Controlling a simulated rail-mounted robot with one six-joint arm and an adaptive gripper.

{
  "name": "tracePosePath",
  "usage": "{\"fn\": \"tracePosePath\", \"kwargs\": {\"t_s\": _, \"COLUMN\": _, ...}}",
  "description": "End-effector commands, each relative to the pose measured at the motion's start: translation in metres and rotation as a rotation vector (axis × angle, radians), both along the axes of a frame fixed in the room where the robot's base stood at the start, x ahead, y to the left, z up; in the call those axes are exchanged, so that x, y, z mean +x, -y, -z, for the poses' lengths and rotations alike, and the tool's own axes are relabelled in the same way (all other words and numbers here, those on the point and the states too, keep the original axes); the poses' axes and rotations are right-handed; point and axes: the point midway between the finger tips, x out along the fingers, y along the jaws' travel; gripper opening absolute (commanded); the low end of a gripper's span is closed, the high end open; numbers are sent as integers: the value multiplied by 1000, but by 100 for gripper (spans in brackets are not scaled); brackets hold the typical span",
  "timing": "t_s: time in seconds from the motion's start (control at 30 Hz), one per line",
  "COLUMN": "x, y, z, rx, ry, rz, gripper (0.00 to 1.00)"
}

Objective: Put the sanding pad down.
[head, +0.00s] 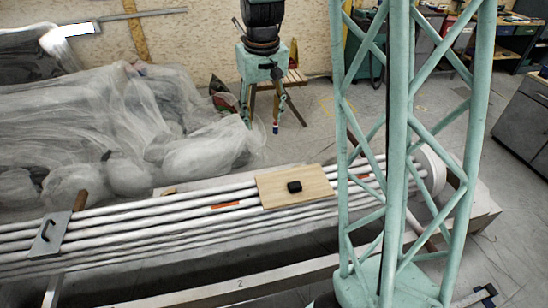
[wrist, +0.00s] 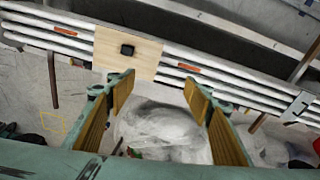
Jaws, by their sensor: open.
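The sanding pad looks to be the small black block (head: 294,186) lying flat on a light wooden board (head: 270,197). The board rests across the white pipes. In the wrist view the pad (wrist: 127,50) sits near the middle of the board (wrist: 106,42), above and beyond my left fingertip. My gripper (wrist: 160,82) is open, with nothing between its wood-coloured finger faces. In the head view my gripper (head: 262,118) hangs behind the pipes, apart from the pad and board.
Long white pipes (head: 130,222) run across the view, with orange marks and a grey handled plate (head: 48,236) at the left. Plastic-sheeted bulky shapes (head: 120,125) lie behind them. A wooden stool (head: 290,80) stands behind my gripper. Grey cabinets (head: 524,112) stand at the right.

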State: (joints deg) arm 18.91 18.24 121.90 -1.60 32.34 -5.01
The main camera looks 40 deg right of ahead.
Motion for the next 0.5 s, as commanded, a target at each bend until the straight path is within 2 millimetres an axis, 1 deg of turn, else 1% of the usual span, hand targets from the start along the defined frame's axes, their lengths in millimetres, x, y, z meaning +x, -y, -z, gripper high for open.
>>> {"fn": "tracePosePath", "kwargs": {"t_s": 0.03, "x": -5, "y": -7, "z": -10, "rx": -2, "ry": 7, "rz": -5, "gripper": 47}}
{"fn": "tracePosePath", "kwargs": {"t_s": 0.1, "x": -11, "y": -14, "z": -21, "rx": -3, "ry": 12, "rz": -11, "gripper": 47}}
{"fn": "tracePosePath", "kwargs": {"t_s": 0.5, "x": -53, "y": -60, "z": -80, "rx": -8, "ry": 47, "rz": -47, "gripper": 47}}
